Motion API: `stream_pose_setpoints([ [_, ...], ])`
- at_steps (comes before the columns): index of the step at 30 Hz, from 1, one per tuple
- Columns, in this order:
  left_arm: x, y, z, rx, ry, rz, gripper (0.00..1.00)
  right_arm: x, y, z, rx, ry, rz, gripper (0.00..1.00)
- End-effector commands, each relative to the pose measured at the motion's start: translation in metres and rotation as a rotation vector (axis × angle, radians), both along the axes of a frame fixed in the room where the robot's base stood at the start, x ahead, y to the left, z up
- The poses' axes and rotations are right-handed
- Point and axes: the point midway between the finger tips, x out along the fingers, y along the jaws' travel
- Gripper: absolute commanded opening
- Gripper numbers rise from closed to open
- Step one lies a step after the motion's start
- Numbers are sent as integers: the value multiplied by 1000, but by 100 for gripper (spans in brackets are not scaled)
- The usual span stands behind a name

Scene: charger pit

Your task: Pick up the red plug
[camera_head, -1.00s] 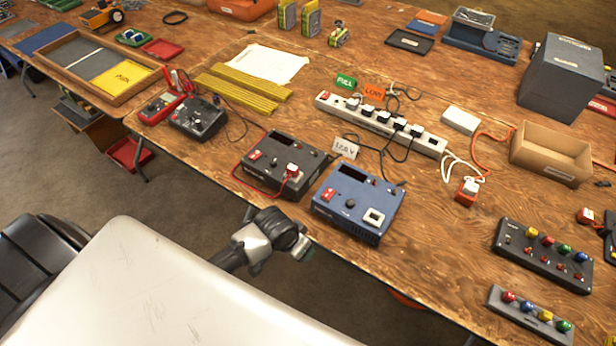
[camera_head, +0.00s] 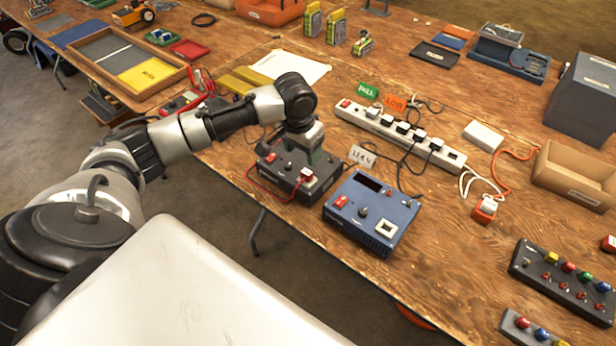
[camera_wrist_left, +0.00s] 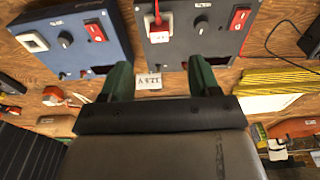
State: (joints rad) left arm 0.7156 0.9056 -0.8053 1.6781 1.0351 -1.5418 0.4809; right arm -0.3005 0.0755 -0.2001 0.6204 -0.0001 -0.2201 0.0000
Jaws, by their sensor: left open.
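The red plug (camera_head: 307,174) sits in the front right part of the black charger box (camera_head: 283,185), with a red cable looping off to the left. In the left wrist view the red plug (camera_wrist_left: 158,33) has a pale collar and stands upright in the picture, ahead of the gap between the fingers. My left gripper (camera_wrist_left: 161,78) is open and empty, its two green fingers apart. In the head view my left gripper (camera_head: 303,152) points down over the back of the black box, its fingers mostly hidden. My right gripper is not in view.
A blue charger box (camera_head: 372,212) stands close on the right. A white "12.8 V" card (camera_head: 361,155) and a power strip (camera_head: 400,134) with several black plugs lie behind. Bare table is right of the blue box.

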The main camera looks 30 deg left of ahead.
Motion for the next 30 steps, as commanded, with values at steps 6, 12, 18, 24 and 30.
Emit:
stream_pose_setpoints([
  [6, 4, -1, -35, -2, 2, -2, 62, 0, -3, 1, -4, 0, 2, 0],
  [12, 6, -2, -50, -2, 1, -2, 62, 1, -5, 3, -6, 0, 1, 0],
  [18, 12, -2, -79, -1, 2, -2, 62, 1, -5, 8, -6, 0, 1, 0],
  [24, 14, -2, -96, -1, -2, -4, 62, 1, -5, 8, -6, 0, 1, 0],
  [30, 14, -2, -96, -1, -2, -4, 62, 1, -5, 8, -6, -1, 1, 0],
])
